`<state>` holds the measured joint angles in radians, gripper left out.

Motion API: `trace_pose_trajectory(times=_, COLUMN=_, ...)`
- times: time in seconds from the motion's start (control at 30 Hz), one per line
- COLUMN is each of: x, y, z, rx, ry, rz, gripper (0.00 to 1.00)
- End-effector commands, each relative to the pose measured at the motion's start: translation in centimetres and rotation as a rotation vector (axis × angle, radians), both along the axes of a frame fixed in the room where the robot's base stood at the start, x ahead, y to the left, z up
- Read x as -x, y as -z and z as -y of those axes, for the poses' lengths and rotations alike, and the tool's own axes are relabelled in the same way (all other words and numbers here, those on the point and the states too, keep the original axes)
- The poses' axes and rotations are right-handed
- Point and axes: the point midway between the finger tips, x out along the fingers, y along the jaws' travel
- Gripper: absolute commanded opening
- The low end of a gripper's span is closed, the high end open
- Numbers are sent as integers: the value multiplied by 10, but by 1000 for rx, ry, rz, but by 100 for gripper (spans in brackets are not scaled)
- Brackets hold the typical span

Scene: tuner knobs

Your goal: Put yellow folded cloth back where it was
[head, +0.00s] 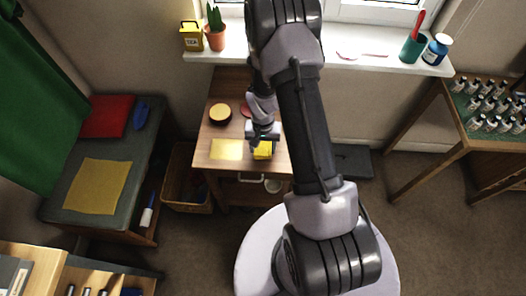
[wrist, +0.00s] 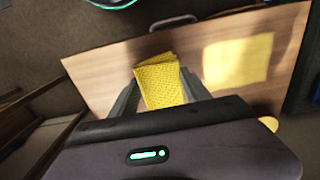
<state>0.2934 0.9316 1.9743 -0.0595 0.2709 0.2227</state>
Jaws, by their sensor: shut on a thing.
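The yellow folded cloth (wrist: 160,80) is between my gripper's two fingers in the wrist view, with its textured face and fold showing. My gripper (head: 263,143) is shut on it over the front right part of the small wooden table (head: 206,133). In the head view the cloth (head: 263,152) shows just below the gripper, partly hidden by it. Whether it touches the tabletop is unclear. A flat pale yellow square (head: 226,149) lies on the table to the left of the cloth. It also shows in the wrist view (wrist: 238,60), to the right of the cloth.
A round yellow-topped thing (head: 220,114) and a partly hidden red one (head: 246,111) are farther back on the table. A larger yellow cloth (head: 95,186) lies on the grey bench at left, near a red folded thing (head: 107,116). A wooden crate (head: 187,190) stands between.

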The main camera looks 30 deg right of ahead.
Motion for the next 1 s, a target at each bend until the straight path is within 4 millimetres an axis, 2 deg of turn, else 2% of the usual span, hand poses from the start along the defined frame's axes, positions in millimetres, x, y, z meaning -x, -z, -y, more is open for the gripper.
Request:
trace_pose_trajectory(times=0.03, x=1, y=14, z=0, rx=-1, ry=1, rz=-4, gripper=11)
trace_pose_trajectory(times=0.13, x=1, y=31, z=-1, rx=-1, ry=1, rz=-2, gripper=11)
trace_pose_trajectory(times=0.47, x=1, y=32, z=-1, rx=-1, ry=1, rz=-1, gripper=11)
trace_pose_trajectory(times=0.5, x=1, y=32, z=-1, rx=-1, ry=1, rz=-1, gripper=61)
trace_pose_trajectory(times=0.57, x=1, y=31, z=-1, rx=-1, ry=1, rz=-1, gripper=73)
trace_pose_trajectory(times=0.6, x=1, y=31, z=-1, rx=-1, ry=1, rz=-1, gripper=77)
trace_pose_trajectory(times=0.87, x=1, y=30, z=-1, rx=-1, ry=1, rz=-1, gripper=77)
trace_pose_trajectory(times=0.97, x=1, y=20, z=-1, rx=0, ry=1, rz=0, gripper=77)
trace_pose_trajectory(times=1.0, x=0, y=11, z=-1, rx=0, ry=1, rz=1, gripper=77)
